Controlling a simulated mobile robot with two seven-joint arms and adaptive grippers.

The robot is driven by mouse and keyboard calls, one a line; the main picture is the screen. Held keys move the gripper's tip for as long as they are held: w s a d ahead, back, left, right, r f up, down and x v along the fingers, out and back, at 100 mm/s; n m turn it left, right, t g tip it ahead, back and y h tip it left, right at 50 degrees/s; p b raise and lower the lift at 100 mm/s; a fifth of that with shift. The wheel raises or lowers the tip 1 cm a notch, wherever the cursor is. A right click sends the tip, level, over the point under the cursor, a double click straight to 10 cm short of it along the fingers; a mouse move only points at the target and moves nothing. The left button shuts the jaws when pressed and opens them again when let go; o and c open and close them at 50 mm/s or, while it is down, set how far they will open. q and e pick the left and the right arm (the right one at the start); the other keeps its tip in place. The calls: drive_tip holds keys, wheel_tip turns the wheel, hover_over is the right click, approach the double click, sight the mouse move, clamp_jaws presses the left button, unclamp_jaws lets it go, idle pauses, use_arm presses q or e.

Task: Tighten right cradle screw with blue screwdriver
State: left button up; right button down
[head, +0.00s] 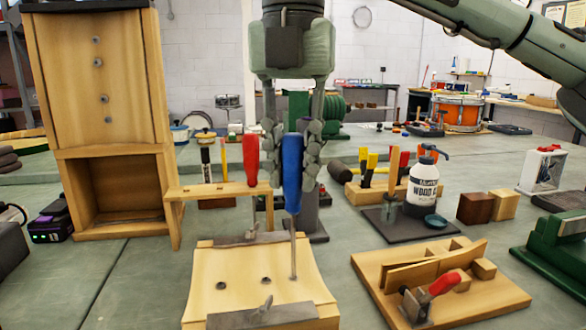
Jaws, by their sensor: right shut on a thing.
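My right gripper (293,150) comes down from above at the centre of the head view. It is shut on the blue screwdriver (292,175) by its handle. The screwdriver is upright, its shaft pointing down at the wooden cradle (205,270). Its tip is over the right part of the curved face; I cannot tell whether it touches. Two dark round screws or holes show in the cradle, one at left (221,285) and one nearer the middle (266,281). The tip appears right of both. My left gripper is not in view.
A wooden rack (220,190) holding a red-handled tool (251,160) stands just behind the cradle. Metal clamps (265,310) sit at its front and back edges. A tall wooden cabinet (100,80) is left; a glue bottle (421,185) and a board with a plane (430,300) are right.

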sight(293, 134)
drive_tip(key=shift+r+p, duration=1.55)
drive_tip(key=shift+r, duration=0.3)
drive_tip(key=shift+w, duration=0.1)
